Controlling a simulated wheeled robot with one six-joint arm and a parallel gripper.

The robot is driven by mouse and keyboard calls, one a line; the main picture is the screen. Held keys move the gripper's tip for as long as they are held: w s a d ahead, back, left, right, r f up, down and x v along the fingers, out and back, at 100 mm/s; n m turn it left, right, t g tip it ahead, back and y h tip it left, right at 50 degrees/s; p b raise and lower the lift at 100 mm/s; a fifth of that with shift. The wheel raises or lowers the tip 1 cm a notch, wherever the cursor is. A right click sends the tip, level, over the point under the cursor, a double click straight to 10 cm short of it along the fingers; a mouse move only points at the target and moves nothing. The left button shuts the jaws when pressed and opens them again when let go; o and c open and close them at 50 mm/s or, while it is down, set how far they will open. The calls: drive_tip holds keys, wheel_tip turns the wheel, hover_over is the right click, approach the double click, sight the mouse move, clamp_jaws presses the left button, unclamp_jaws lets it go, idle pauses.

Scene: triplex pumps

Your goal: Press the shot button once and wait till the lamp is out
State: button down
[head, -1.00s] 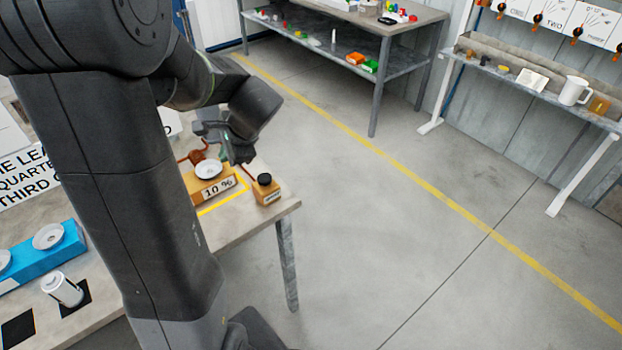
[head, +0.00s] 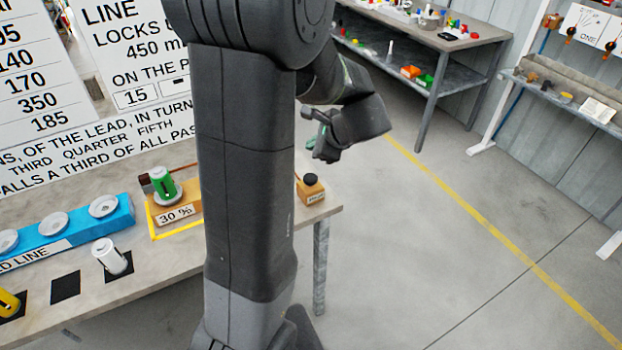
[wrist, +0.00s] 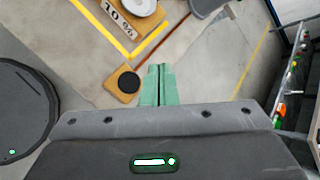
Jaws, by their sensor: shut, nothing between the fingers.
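The shot button (head: 311,180) is a round black cap on a small orange-brown block at the table's right end. In the wrist view the button (wrist: 128,82) lies just left of my fingertips. My gripper (head: 317,142) is shut and empty, above the table's right end and apart from the button. In the wrist view its green fingertips (wrist: 161,68) are side by side. The label on the button block is too small to read. I cannot make out a lit lamp in either view.
A block marked 30 % (head: 177,213) carries a green can (head: 163,185). A block marked 10 % (wrist: 118,16) with a white dish is near the button. A blue rack (head: 68,232) and a white can (head: 104,254) stand left. Floor right of the table is clear.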

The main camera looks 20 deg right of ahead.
sight(309, 175)
wheel_tip(309, 175, down, 8)
drive_tip(key=b, duration=0.6)
idle(1.7)
drive_tip(key=shift+f+b, duration=0.35)
drive_tip(key=shift+f, duration=0.05)
drive_tip(key=shift+f+b, duration=0.6)
drive_tip(key=shift+f, duration=0.1)
idle(0.7)
drive_tip(key=shift+r, duration=0.1)
drive_tip(key=shift+r+p, duration=0.95)
drive_tip(key=shift+r, duration=0.05)
drive_tip(key=shift+r+p, duration=2.05)
drive_tip(key=shift+r, duration=0.5)
